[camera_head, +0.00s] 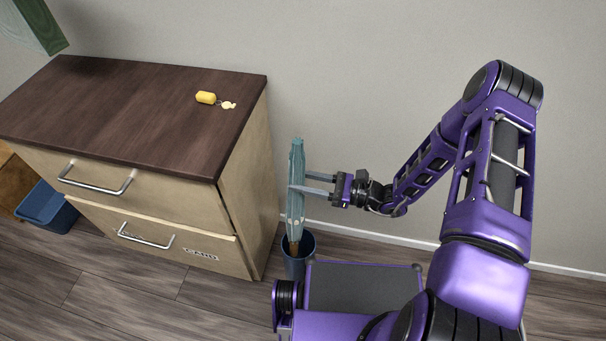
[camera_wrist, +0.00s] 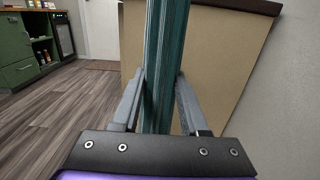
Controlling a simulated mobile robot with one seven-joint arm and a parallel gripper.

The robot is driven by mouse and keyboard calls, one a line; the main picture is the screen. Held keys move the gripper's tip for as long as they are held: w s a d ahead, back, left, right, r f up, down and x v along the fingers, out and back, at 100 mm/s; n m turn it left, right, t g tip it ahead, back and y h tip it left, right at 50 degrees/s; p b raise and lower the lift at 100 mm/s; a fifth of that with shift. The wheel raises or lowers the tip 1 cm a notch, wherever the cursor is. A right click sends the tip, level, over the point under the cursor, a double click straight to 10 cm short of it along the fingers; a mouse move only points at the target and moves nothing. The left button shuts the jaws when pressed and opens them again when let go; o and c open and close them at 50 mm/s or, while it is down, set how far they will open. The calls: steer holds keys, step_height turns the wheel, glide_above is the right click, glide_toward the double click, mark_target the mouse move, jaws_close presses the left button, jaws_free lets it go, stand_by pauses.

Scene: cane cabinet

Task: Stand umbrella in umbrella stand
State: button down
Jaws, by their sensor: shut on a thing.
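The closed teal umbrella (camera_head: 296,190) is upright, with its brown lower end inside the mouth of the dark blue-grey umbrella stand (camera_head: 299,262). Whether its tip touches the bottom is hidden. The stand is on the floor beside the cabinet's right side. My gripper (camera_head: 300,184) reaches in from the right and is shut on the umbrella around its middle. In the wrist view the umbrella (camera_wrist: 166,60) runs upright between the two grey fingers (camera_wrist: 160,100).
The cabinet (camera_head: 240,200) with a dark wooden top stands just left of the umbrella. A yellow key fob (camera_head: 206,97) lies on it. A blue bin (camera_head: 45,205) is at the far left. The wall is close behind. The wrist view shows a green cabinet (camera_wrist: 30,50) across open floor.

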steer(key=shift+f, duration=4.15)
steer(key=shift+c, duration=1.7)
jaws_free()
